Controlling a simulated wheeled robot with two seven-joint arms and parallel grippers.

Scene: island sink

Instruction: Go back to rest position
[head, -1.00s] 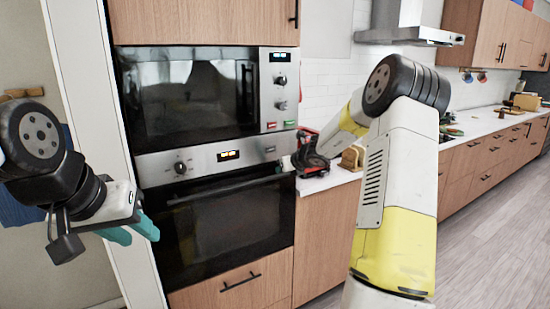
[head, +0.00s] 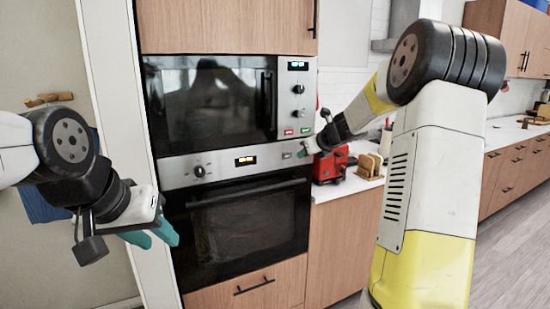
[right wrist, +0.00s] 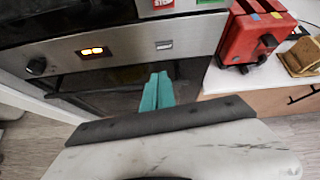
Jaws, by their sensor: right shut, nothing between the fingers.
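My left gripper (head: 152,238) has teal fingers that point down and to the right in the head view. They stand apart with nothing seen between them, in front of the tall white panel left of the oven. My right gripper (head: 305,148) is in front of the oven's control panel at its right end, left of the red toaster. In the right wrist view its two teal fingers (right wrist: 158,91) lie together, shut and empty, over the dark oven door. Whether they touch the oven cannot be told.
The microwave (head: 212,98) sits above the oven (head: 250,222). The red toaster (head: 331,165) and a wooden holder (head: 369,166) stand on the counter beside it. A white panel (head: 113,110) stands at the left. The floor (head: 511,245) is clear at the right.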

